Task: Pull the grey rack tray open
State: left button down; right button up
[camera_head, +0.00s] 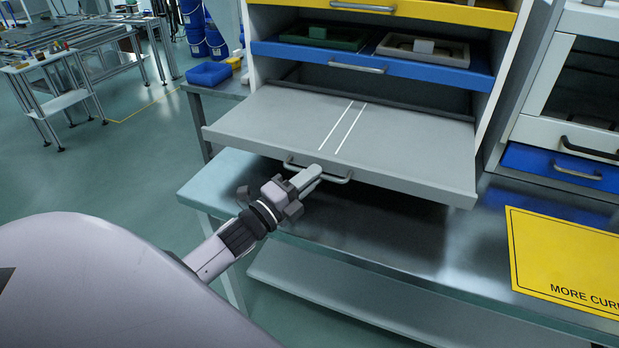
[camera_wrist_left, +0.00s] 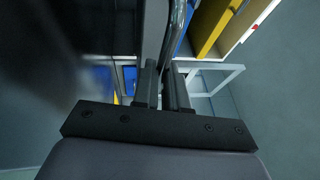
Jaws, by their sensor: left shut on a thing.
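The grey rack tray (camera_head: 270,122) sticks well out of the front of the rack in the head view. Its flat top is bare apart from two white lines. A metal bar handle (camera_head: 335,177) runs along its front edge. My left gripper (camera_head: 308,178) is shut on the handle, near its left part. In the left wrist view the handle bar (camera_wrist_left: 180,35) runs between the two fingers of the left gripper (camera_wrist_left: 164,88). My right gripper is not in view.
A blue tray (camera_head: 300,51) holding shallow boxes and a yellow tray (camera_head: 450,12) sit above in the rack. A workbench (camera_head: 400,240) lies below. Open floor is at left.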

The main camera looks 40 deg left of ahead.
pick_arm(q)
jog(key=c, duration=1.2)
grip_release()
jog(key=shift+o, duration=0.2)
jog(key=b+v, duration=0.1)
jog(key=v, duration=0.6)
jog(key=shift+f, duration=0.1)
